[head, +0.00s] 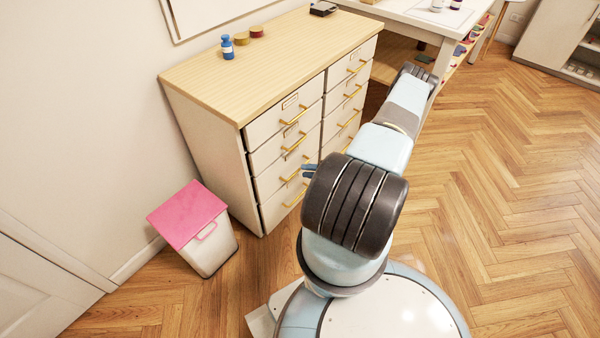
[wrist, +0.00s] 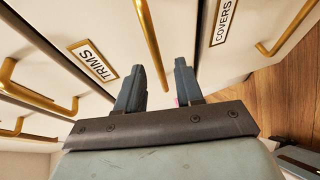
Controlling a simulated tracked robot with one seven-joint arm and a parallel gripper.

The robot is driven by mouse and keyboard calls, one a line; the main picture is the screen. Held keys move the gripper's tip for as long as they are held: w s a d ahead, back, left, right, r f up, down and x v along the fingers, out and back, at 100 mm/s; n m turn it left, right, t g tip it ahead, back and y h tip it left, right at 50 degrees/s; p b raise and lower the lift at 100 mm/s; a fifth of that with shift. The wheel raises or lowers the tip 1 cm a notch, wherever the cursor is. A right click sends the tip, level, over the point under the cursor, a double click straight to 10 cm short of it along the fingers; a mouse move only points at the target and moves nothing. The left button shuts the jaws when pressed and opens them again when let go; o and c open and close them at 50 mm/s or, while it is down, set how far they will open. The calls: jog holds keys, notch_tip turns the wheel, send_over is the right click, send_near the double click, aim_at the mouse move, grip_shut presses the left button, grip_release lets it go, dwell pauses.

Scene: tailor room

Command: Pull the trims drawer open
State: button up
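The trims drawer (wrist: 117,45) is a white front with a framed TRIMS label (wrist: 94,60) and a slim golden bar handle (wrist: 147,35). No gap shows around its front. In the wrist view my gripper (wrist: 158,72) is open, with its two dark fingers apart. In the head view the blue fingertips (head: 309,171) show beside the lower left-column drawers; my arm hides the rest. The labels are too small to read there.
A COVERS drawer (wrist: 245,30) lies beside it. A white table (head: 410,12) stands behind. The floor at right is clear.

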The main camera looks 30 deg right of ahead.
jog(key=shift+x, duration=1.25)
grip_shut()
jog(key=shift+s+f, duration=0.1)
jog(key=shift+s, duration=0.1)
dwell(0.3)
